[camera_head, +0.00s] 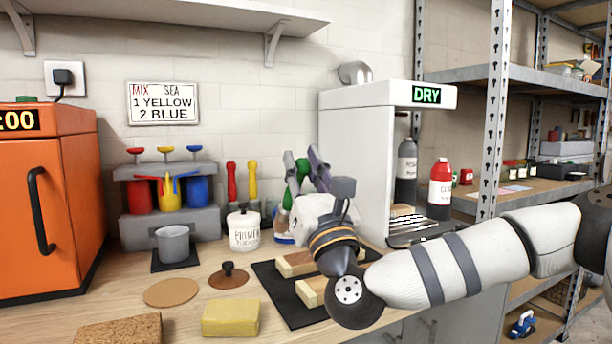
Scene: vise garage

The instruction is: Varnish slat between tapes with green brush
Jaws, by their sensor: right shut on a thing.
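My right arm comes in from the right, and its gripper (306,180) is shut on the green brush (289,198) above the back of the bench. The brush is partly hidden by the gripper. Pale wooden slats (296,264) lie on a black mat (272,284) below my wrist, which covers part of them. I cannot make out the tapes on them. A white tin marked as primer (244,231) stands left of the brush. My left gripper is not in view.
A red brush (232,184) and a yellow brush (253,182) stand by the wall. A grey cup (173,243), a yellow sponge (230,317) and a brown lid (229,277) are on the bench. A white cabinet with a DRY sign (350,130) stands behind my arm.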

